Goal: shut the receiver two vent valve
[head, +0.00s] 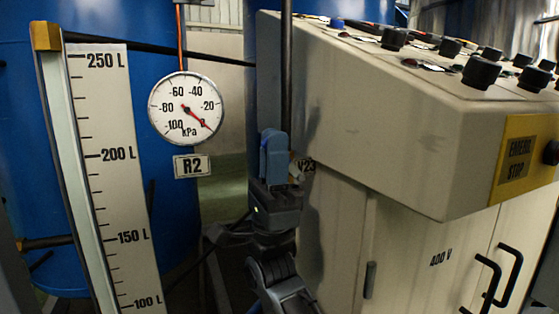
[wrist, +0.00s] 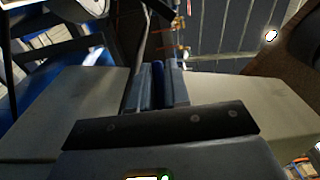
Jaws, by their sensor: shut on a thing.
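My gripper (head: 273,148) is raised in the middle of the head view, in front of the control cabinet's left edge, with its fingers pointing up. In the wrist view its fingers (wrist: 157,95) are closed around a narrow dark blue piece (wrist: 158,72), which looks like a valve lever. The valve body and the lever's angle are hidden behind the fingers. A tag reading V23 (head: 308,168) shows partly just right of the gripper. The receiver two gauge (head: 186,108), above an R2 plate (head: 191,166), has its red needle pointing to the lower right.
The beige control cabinet (head: 400,140) with black knobs and an emergency stop panel (head: 524,155) fills the right. A level scale (head: 110,170) stands at left before a blue tank (head: 180,40). A dark vertical pipe (head: 287,70) rises above my gripper.

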